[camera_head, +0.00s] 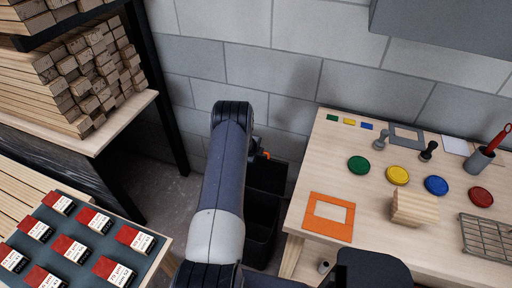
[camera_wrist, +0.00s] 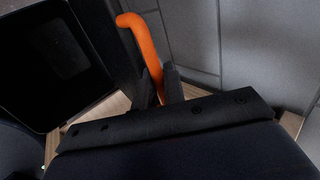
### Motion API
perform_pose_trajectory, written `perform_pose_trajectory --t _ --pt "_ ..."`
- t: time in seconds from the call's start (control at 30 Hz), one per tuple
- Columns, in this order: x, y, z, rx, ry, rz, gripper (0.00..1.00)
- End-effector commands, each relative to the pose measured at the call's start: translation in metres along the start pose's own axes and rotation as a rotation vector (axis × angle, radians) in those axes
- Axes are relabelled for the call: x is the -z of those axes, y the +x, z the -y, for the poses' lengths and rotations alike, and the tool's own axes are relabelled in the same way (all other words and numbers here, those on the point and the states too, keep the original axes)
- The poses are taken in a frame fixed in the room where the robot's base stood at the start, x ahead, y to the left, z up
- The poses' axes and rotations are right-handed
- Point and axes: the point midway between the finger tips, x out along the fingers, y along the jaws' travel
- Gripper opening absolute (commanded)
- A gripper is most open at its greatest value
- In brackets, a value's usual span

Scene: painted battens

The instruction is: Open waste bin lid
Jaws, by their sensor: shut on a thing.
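The black waste bin (camera_head: 262,236) stands on the floor between the shelf and the worktable, partly hidden behind my arm. Its dark lid (camera_head: 268,178) appears raised at the back, near the wall. In the wrist view the bin (camera_wrist: 92,100) shows at the left as a rounded dark rectangle, with what looks like its open inside. An orange curved handle (camera_wrist: 146,45) rises between the fingers of my gripper (camera_wrist: 160,82), which is shut on it. In the head view only a bit of orange (camera_head: 266,155) shows beside my arm, and my fingers are mostly hidden.
The worktable (camera_head: 365,225) at the right holds coloured discs, stamps, an orange frame (camera_head: 328,217), a wooden block (camera_head: 414,209) and a wire rack (camera_head: 487,238). Stacked battens (camera_head: 85,75) fill the left shelf. A grey tray (camera_head: 70,235) of boxes is below. The block wall stands close behind the bin.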

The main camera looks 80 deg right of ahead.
Motion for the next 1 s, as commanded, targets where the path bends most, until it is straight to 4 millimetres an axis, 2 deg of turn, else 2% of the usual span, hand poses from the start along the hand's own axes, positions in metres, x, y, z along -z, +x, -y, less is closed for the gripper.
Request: perform_pose_trajectory --t 0.03,0.53,0.57,0.77,1.0 --pt "0.0002 0.0006 -0.0045 -0.010 -0.002 0.002 0.00" --pt "0.0006 0.0023 -0.0066 -0.013 -0.001 0.002 0.00" --pt "0.0007 0.0023 -0.0066 -0.014 -0.001 0.001 0.12" --pt "0.0009 0.0023 -0.0071 -0.014 -0.001 0.001 0.28" --pt "0.0012 0.0026 -0.0084 -0.016 -0.001 0.000 0.29"
